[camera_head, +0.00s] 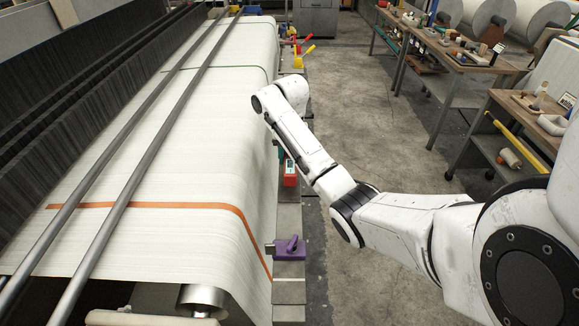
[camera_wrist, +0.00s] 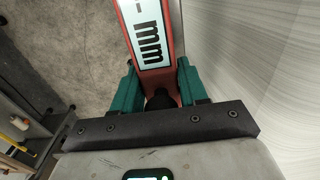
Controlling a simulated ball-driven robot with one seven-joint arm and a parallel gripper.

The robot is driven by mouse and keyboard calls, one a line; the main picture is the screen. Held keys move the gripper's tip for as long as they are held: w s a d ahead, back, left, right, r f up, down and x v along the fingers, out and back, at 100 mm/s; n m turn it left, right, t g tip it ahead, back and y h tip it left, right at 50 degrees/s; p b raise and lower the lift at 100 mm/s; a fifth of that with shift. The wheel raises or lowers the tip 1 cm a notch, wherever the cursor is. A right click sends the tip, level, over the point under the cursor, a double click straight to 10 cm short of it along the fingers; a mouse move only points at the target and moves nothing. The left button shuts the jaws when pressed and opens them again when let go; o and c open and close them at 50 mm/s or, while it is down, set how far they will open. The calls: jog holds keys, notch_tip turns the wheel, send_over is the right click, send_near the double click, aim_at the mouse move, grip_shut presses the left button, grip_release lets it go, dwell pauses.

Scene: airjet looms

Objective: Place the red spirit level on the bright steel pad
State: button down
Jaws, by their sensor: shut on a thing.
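My gripper (camera_wrist: 158,92) is shut on a red bar-shaped tool (camera_wrist: 177,75), which I take to be the red spirit level. Its pale face is marked "mm" and points at the wrist camera. Teal fingers stand on both sides of it; its far end runs out of the wrist view. In the head view the red spirit level (camera_head: 291,174) shows beyond my forearm, beside the loom's cloth edge and over the grey side ledge. My arm hides most of the gripper there. I cannot clearly pick out the bright steel pad.
White cloth (camera_head: 190,150) with an orange stripe covers the loom at left. A purple clamp (camera_head: 288,248) sits on the side ledge (camera_head: 288,270) nearer me. Yellow and red handled items (camera_head: 300,52) stand farther along. Cluttered benches (camera_head: 455,50) line the right; the floor between (camera_head: 350,110) is clear.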

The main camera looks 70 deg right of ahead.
jog(key=shift+w+a+f+p, duration=0.15)
jog(key=shift+f+p, duration=0.35)
jog(key=shift+f, duration=1.2)
jog(key=c, duration=0.6)
grip_release()
jog(key=shift+f, duration=0.15)
notch_tip(320, 180, up, 8)
jog(key=shift+f+p, duration=0.15)
jog(key=shift+p, duration=0.7)
jog(key=shift+d+r, duration=0.2)
jog(key=shift+r, duration=0.6)
jog(key=shift+a+r+p, duration=0.15)
jog(key=shift+r+p, duration=0.25)
jog(key=shift+r, duration=1.1)
